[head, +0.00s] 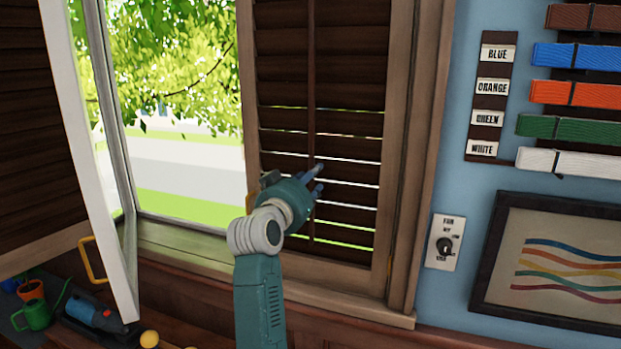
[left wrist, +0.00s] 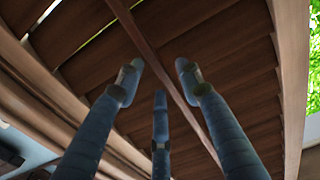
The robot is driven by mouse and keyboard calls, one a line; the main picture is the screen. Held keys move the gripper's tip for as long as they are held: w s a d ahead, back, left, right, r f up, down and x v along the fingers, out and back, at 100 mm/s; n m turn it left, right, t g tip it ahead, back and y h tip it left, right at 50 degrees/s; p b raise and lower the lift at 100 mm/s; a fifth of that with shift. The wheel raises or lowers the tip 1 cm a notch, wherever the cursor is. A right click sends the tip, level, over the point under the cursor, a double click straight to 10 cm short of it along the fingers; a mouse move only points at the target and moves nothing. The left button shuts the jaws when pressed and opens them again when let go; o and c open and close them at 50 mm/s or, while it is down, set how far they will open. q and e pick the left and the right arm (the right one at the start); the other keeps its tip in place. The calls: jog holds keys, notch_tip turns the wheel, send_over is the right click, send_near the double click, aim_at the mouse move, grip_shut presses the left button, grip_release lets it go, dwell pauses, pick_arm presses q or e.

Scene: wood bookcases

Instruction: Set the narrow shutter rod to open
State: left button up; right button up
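The narrow shutter rod (head: 311,80) is a thin dark vertical strip down the middle of the brown louvred shutter (head: 352,60). Thin bright gaps show between the lower slats; the upper slats look closed. My left gripper (head: 318,180) is at the rod's lower half, its fingers spread around the rod line. In the left wrist view, the rod (left wrist: 150,52) runs diagonally behind the open fingers of my left gripper (left wrist: 158,82), passing between the two upper fingertips. I cannot tell whether any finger touches it. My right gripper is not in view.
A white-framed window sash (head: 85,140) with a yellow handle (head: 93,260) swings in at left. The window sill (head: 350,305) lies below the shutter. A fan switch (head: 444,243), a framed picture (head: 560,265) and coloured straps (head: 570,92) are on the right wall.

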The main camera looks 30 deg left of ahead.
pick_arm(q)
jog(key=shift+c, duration=0.5)
grip_shut()
jog(key=f+b, duration=0.1)
jog(key=f, duration=0.1)
jog(key=s+f+b, duration=0.1)
jog(key=f, duration=0.1)
jog(key=shift+s+d+f, duration=0.2)
jog(key=shift+o, duration=0.5)
grip_release()
jog(key=v, duration=1.2)
